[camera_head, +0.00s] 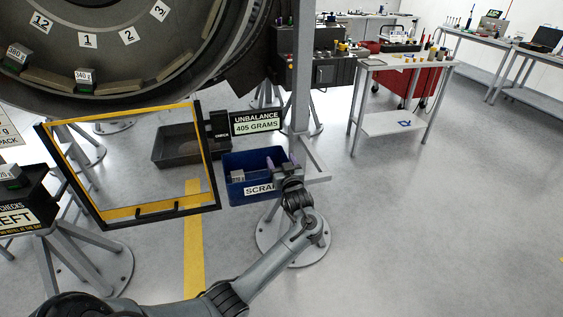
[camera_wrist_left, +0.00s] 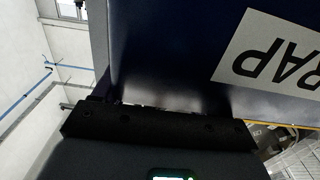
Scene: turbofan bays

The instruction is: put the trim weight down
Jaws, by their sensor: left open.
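My left gripper (camera_head: 281,166) is open at the right end of the blue scrap bin (camera_head: 234,189), with its fingertips near the rim. I see nothing held between its fingers. A small pale grey block (camera_head: 238,176) shows inside the bin at the left; I cannot tell whether it is a trim weight. Weights marked 340 g (camera_head: 84,78) and 380 (camera_head: 17,55) sit on the engine's inner ring. In the left wrist view the bin's blue wall (camera_wrist_left: 170,50) and its upside-down label fill much of the picture, and the fingertips cannot be made out. My right gripper is not in view.
A yellow-and-black frame (camera_head: 210,160) stands left of the bin, with a grey tray (camera_head: 185,150) behind it. An upright post (camera_head: 300,70) rises behind my gripper, near a sign reading unbalance 405 grams (camera_head: 257,123). The floor to the right is clear.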

